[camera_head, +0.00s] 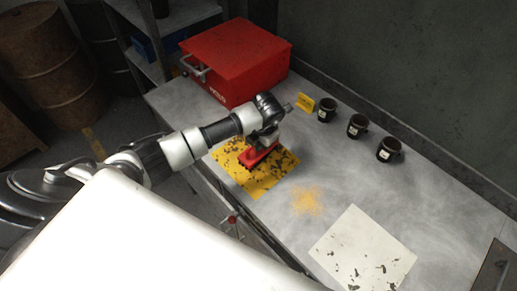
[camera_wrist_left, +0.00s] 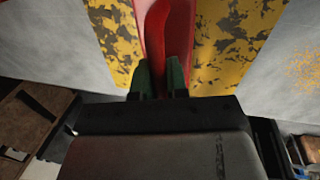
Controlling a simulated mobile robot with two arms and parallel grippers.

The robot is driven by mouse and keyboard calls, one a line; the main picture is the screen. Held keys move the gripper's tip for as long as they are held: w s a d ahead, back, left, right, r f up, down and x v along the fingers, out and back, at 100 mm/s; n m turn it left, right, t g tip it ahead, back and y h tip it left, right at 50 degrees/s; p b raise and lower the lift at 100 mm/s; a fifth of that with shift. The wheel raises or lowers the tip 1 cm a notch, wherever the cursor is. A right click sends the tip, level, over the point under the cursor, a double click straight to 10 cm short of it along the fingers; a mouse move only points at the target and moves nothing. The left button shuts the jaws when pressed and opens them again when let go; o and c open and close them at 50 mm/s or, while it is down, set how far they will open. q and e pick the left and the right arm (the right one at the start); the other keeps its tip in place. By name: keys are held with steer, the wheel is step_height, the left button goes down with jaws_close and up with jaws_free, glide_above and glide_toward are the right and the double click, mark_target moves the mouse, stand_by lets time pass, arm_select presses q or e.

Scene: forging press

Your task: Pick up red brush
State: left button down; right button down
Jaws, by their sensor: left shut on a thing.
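The red brush (camera_head: 258,156) is on or just above the worn yellow mat (camera_head: 258,184) on the grey table; whether it touches the mat I cannot tell. My left gripper (camera_head: 264,140) reaches down onto it from above. In the left wrist view the red brush (camera_wrist_left: 162,25) runs between the two green-tipped fingers of my left gripper (camera_wrist_left: 160,78), which are shut on it. The brush's lower side is mostly hidden. My right gripper does not show.
A red metal box (camera_head: 235,62) stands at the back left of the table. Several dark mugs (camera_head: 357,126) stand along the wall beside a small yellow card (camera_head: 305,103). A patch of orange powder (camera_head: 305,201) and a chipped white mat (camera_head: 362,249) lie to the right.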

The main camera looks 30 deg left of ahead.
arm_select(q)
steer(key=shift+r, duration=0.1)
steer(key=shift+w+r+b, duration=0.1)
steer(key=shift+r+b, duration=0.2)
steer(key=shift+r, duration=0.2)
step_height(320, 180, up, 3)
steer(key=shift+f+b, duration=0.1)
steer(key=shift+b, duration=0.6)
steer(key=d+r+b, duration=0.1)
steer(key=d+r, duration=0.2)
steer(key=d, duration=0.3)
steer(key=w+d+r+b, duration=0.1)
steer(key=d+r+b, duration=0.1)
steer(key=d+r, duration=0.2)
steer(key=shift+d, duration=0.85)
steer(key=c, duration=1.6)
jaws_free()
steer(key=shift+c, duration=0.2)
steer(key=shift+a, duration=0.1)
jaws_close()
